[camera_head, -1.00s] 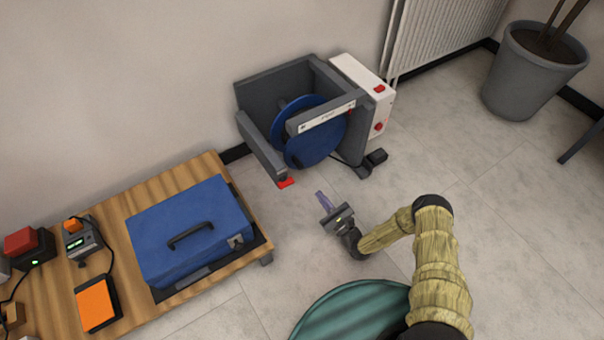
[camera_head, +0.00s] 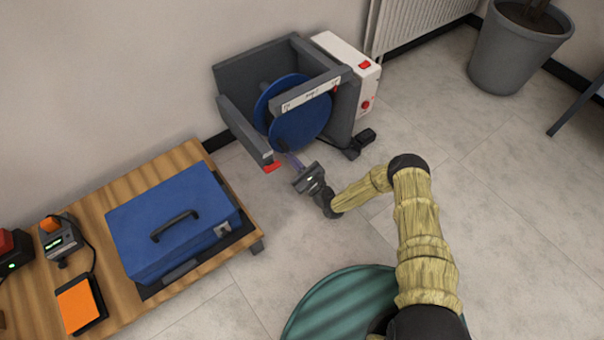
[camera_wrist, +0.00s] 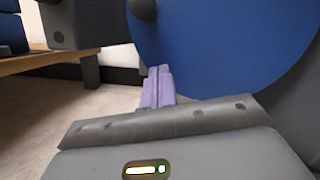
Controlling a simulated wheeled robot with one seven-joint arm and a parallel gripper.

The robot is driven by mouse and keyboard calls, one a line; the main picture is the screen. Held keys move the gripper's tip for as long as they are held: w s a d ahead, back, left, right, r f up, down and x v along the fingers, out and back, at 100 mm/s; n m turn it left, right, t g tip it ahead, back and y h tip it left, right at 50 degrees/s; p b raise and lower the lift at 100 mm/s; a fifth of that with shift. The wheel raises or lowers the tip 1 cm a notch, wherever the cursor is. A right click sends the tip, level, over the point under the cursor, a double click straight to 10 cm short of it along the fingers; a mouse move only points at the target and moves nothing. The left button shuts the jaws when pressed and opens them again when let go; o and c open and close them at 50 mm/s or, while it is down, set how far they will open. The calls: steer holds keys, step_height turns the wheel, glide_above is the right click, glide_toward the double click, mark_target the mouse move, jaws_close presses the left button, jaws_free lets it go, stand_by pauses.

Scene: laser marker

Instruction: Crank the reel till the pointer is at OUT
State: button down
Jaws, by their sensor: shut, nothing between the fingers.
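The reel (camera_head: 300,132) is a blue disc standing in a grey frame (camera_head: 236,80) against the wall. It fills the upper right of the wrist view (camera_wrist: 225,45). A white label strip (camera_head: 310,95) crosses the frame's front bar, with a small red mark near its right end; its lettering is too small to read. A dark round knob (camera_wrist: 144,9) shows at the top edge of the wrist view, in front of the disc. My gripper (camera_head: 289,159) has its purple fingers shut and empty, low in front of the disc. In the wrist view its fingertips (camera_wrist: 159,70) lie below the knob, apart from it.
A white box (camera_head: 345,62) with red buttons adjoins the frame's right side, and a black pedal-like part (camera_head: 365,136) lies on the floor. A red-tipped grey arm (camera_head: 245,130) juts out left of my gripper. A low wooden table with a blue case (camera_head: 172,225) stands left.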

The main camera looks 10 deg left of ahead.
mark_target(287, 151)
steer(key=r, duration=0.2)
steer(key=a+r+b, duration=0.1)
steer(key=r, duration=0.1)
steer(key=shift+s, duration=0.35)
steer(key=shift+s+a+r+p, duration=0.2)
steer(key=shift+r+p, duration=0.2)
steer(key=shift+r, duration=0.3)
steer(key=shift+f, duration=0.1)
steer(key=s+d+f+p, duration=0.1)
steer(key=s+d+f, duration=0.4)
steer(key=d, duration=0.3)
steer(key=shift+s+f, duration=0.25)
steer(key=shift+f, duration=0.55)
